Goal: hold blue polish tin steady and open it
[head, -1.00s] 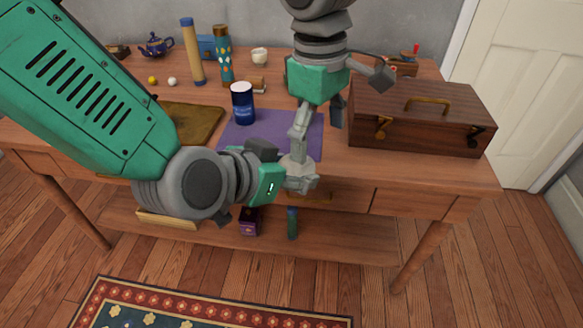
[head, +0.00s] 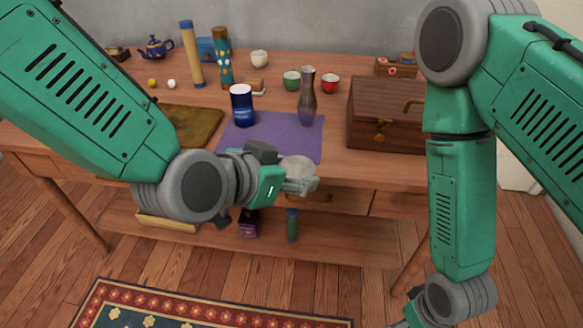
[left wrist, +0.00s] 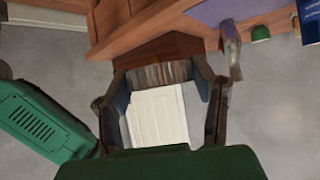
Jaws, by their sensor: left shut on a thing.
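My left gripper (head: 286,186) is in front of the table's front edge, shut on a pale grey, round thing (head: 297,167). This may be the polish tin, but no blue shows on it, and I cannot tell whether its lid is on. In the left wrist view the left gripper's fingers (left wrist: 165,105) sit around a dull grey-brown streaked piece (left wrist: 160,75). My right gripper (head: 402,322) is at the bottom edge of the head view, mostly cut off. Its opening and anything in it are hidden. A blue can (head: 242,108) with a pale rim stands on the purple mat.
A tall vase (head: 307,98) stands on the purple mat (head: 262,145). A wooden box (head: 375,100) is at right, partly behind my right arm. A green cup (head: 291,80) and a red cup (head: 330,83) stand behind. A brown tray (head: 190,122) lies at left.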

